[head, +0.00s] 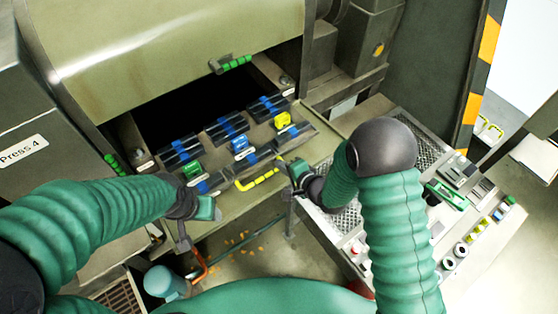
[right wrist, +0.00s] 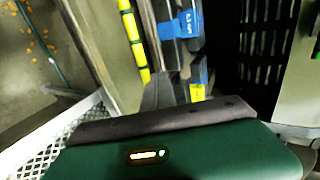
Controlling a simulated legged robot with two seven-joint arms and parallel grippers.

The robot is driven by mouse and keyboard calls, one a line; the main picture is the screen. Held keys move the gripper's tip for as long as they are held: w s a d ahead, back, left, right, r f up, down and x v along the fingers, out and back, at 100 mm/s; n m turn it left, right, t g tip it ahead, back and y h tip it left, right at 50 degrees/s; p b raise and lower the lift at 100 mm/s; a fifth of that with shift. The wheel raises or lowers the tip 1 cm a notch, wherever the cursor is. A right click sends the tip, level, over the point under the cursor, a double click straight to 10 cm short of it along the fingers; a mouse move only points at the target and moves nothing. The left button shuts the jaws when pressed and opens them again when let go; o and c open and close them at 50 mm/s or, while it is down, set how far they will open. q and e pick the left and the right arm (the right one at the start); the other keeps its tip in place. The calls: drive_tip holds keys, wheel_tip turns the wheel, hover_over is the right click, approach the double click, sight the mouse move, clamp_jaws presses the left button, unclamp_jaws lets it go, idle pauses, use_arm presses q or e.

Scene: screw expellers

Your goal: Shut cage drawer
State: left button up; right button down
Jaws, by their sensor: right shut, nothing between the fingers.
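The cage drawer (head: 318,140) extends forward from under the press's curved cover, with a dark opening behind it. It carries dark bars with blue bands and green, blue and yellow tagged blocks. A yellow handle (head: 258,180) runs along its front edge; a yellow-green bar, likely this handle, shows in the right wrist view (right wrist: 133,40). My right gripper (head: 291,168) is shut and empty, just right of the handle; contact is unclear. In the right wrist view its fingers (right wrist: 165,92) are near blue-tagged blocks. My left gripper (head: 190,228) is below the drawer's front left; its jaws are unclear.
A green handle (head: 232,63) is on the cover's lower edge. A perforated bench (head: 345,222) with tools and small parts stands at right, close under my right arm. A blue-grey cylinder (head: 165,283) and an orange hooked bar (head: 200,267) are below left.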

drive_tip(key=x, duration=0.2)
drive_tip(key=shift+w+a+f, duration=0.1)
drive_tip(key=shift+w+a, duration=0.05)
drive_tip(key=shift+w, duration=0.1)
drive_tip(key=shift+a, duration=0.15)
drive_tip(key=shift+s, duration=0.2)
use_arm(q)
drive_tip(key=shift+a+r, duration=0.2)
